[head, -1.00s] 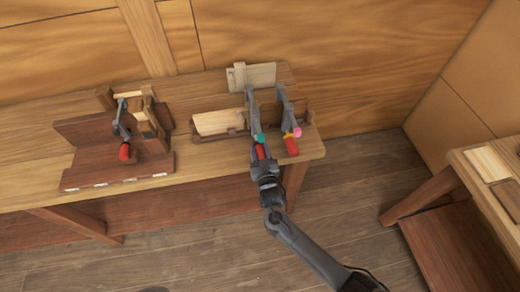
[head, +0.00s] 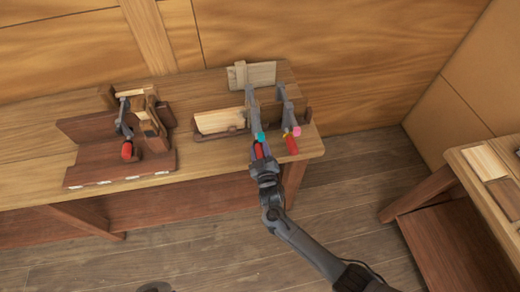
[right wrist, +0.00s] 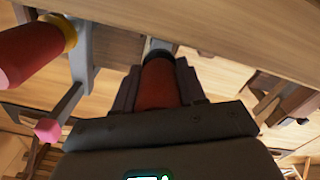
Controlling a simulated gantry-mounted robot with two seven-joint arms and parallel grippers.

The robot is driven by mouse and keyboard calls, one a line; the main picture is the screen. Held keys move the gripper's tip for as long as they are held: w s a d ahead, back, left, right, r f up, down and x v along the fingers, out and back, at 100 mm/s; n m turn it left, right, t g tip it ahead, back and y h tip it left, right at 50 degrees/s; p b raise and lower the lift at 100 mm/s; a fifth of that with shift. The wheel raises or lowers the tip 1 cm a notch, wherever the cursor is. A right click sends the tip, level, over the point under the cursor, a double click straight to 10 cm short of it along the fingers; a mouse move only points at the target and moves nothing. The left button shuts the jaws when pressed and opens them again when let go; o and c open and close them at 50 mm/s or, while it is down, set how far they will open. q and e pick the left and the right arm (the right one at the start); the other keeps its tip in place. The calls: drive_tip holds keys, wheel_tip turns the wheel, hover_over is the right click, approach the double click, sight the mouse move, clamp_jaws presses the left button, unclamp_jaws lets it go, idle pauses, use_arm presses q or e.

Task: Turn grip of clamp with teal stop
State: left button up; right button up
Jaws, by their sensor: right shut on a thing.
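The clamp with the teal stop (head: 261,137) stands at the right part of the bench, its grey bar (head: 253,109) running up beside a wooden holder. Its red grip (head: 259,151) points toward the front edge. My right gripper (head: 262,158) is shut on this red grip. In the right wrist view the red grip (right wrist: 160,82) sits between the two dark fingers; the teal stop is not visible there. Just to the right stands a second clamp with a pink stop (head: 297,132) and a red grip (head: 291,145); its pink stop also shows in the right wrist view (right wrist: 47,130). My left gripper is not in view.
A third clamp with a red grip (head: 127,150) is on a dark wooden fixture (head: 85,172) at the left of the bench. A pale board (head: 218,121) lies left of the teal-stop clamp. Another table (head: 462,172) stands at far right, with open floor between.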

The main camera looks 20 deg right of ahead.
drive_tip(key=o, duration=1)
drive_tip(key=shift+o, duration=0.2)
drive_tip(key=s+a+p, duration=0.1)
drive_tip(key=s, duration=0.9)
drive_tip(key=shift+s+a, duration=0.3)
drive_tip(key=shift+a, duration=0.05)
